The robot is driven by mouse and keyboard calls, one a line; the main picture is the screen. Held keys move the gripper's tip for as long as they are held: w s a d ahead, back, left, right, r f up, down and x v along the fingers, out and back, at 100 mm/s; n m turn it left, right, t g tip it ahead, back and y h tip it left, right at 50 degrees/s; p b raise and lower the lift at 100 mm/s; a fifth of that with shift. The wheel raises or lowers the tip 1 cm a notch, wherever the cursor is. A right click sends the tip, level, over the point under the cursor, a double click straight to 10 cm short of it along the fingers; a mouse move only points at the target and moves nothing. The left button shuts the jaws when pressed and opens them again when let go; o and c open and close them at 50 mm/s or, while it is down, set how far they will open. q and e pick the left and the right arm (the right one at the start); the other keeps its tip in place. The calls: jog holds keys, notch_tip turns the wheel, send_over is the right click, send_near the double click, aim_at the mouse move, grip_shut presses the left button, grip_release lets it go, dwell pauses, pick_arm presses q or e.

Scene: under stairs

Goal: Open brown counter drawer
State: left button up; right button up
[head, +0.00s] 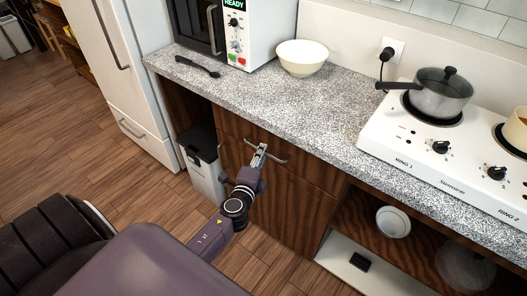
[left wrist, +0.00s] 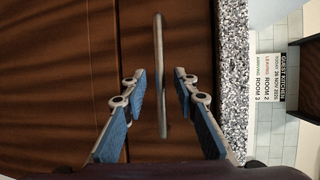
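The brown counter drawer (head: 300,168) is a dark wood front just under the speckled countertop, and it looks closed. Its metal bar handle (head: 278,160) runs across the front, partly hidden by my left gripper (head: 259,155). In the left wrist view the handle (left wrist: 161,75) stands between the two blue-padded fingers of the left gripper (left wrist: 158,85). The fingers are spread, with a gap on both sides of the handle. My right gripper is not in view.
The speckled countertop (head: 280,105) carries a cream bowl (head: 302,57), a black spoon (head: 198,67), a microwave and a white stove (head: 440,160) with a pot. A grey bin (head: 203,165) stands left of the drawer. Open shelves are to the right. Wood floor is free at left.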

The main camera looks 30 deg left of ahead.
pick_arm(q)
jog(key=shift+x, duration=1)
jog(key=shift+w, duration=0.25)
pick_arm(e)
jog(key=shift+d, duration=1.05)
pick_arm(q)
grip_shut()
jog(key=shift+f, duration=0.1)
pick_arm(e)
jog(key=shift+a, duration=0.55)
